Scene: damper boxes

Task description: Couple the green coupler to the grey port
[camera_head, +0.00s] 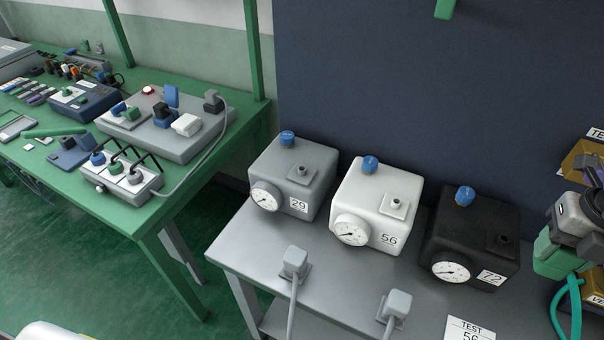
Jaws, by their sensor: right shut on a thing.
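The green coupler (556,258) is at the right edge, above the right end of the grey bench, with a green hose (566,290) hanging from it. My right gripper (568,226) is shut on it from above; the fingers are partly hidden and cut by the frame. Three damper boxes stand in a row on the bench: the grey box (318,165) marked 29, the white box (412,190) marked 56 and the black box (508,225) marked 72. The grey box's port (302,170) is on its top, bare and well left of the coupler. My left gripper is out of view.
Each box has a blue knob and a front dial. Two grey plugs (294,262) (397,305) with hoses stand on the bench front. A TEST 56 card (468,330) lies there. Brown containers (580,160) stand at right. A cluttered green table (150,215) is at left.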

